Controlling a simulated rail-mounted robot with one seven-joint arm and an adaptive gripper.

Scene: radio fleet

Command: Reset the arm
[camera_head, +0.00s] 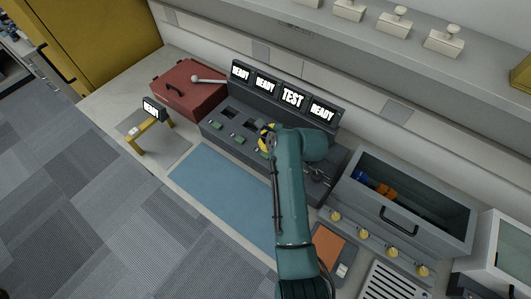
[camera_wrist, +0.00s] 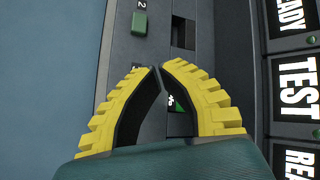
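My teal arm reaches over the counter, and my gripper (camera_head: 266,138) is above the dark radio console (camera_head: 212,128). In the wrist view my gripper (camera_wrist: 157,69) has yellow ridged fingers whose tips meet or nearly meet, with nothing seen held between them. A green button (camera_wrist: 178,103) and a dark slot on the console show behind the fingers. Another green button (camera_wrist: 139,22) is clear of them, beside the number 2. The console's screens read READY, except one TEST screen (camera_head: 292,98). My arm hides part of the console's right side.
A red box (camera_head: 188,88) and a small yellow stand (camera_head: 150,133) are at the left. A blue mat (camera_head: 215,190) lies in front. A grey open bin (camera_head: 440,235) with orange and blue items is at the right. A shelf (camera_head: 400,62) runs above.

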